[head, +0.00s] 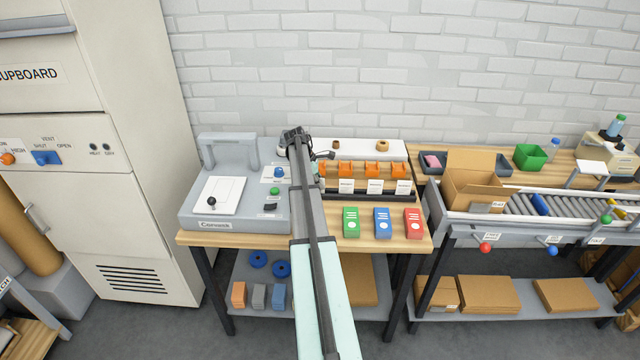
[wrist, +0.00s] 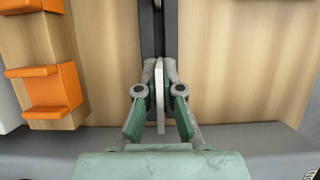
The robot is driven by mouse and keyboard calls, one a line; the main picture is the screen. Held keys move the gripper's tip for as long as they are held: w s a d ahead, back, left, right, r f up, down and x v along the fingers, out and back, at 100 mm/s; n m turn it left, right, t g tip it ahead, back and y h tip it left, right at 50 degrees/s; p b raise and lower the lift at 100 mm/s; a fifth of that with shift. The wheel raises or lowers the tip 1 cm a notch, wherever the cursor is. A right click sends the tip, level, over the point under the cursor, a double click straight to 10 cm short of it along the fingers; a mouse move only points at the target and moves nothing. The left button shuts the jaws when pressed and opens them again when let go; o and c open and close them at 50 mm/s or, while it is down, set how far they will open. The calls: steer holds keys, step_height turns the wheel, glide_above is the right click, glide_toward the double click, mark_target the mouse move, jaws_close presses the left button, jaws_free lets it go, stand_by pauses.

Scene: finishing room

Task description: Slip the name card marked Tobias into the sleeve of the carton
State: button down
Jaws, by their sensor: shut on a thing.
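My gripper (wrist: 159,68) is shut on a thin white card (wrist: 160,95), seen edge-on in the wrist view. Its printed face is turned away, so I cannot read a name on it. In the head view my arm covers the gripper and the held card. The open brown carton (head: 470,188) stands on the conveyor to the right, flaps raised, well apart from my gripper. A small pale patch (head: 497,206) on its front may be the sleeve; it is too small to tell.
A rack with orange holders (head: 364,170) and white labelled cards (head: 375,186) stands on the wooden bench (head: 330,240). Green (head: 351,222), blue (head: 382,223) and red (head: 413,223) boxes sit before it.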

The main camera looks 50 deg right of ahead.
steer(key=shift+f, duration=0.15)
steer(key=c, duration=1.3)
jaws_free()
steer(key=b+v, duration=0.4)
steer(key=v, duration=0.8)
steer(key=shift+r, duration=0.3)
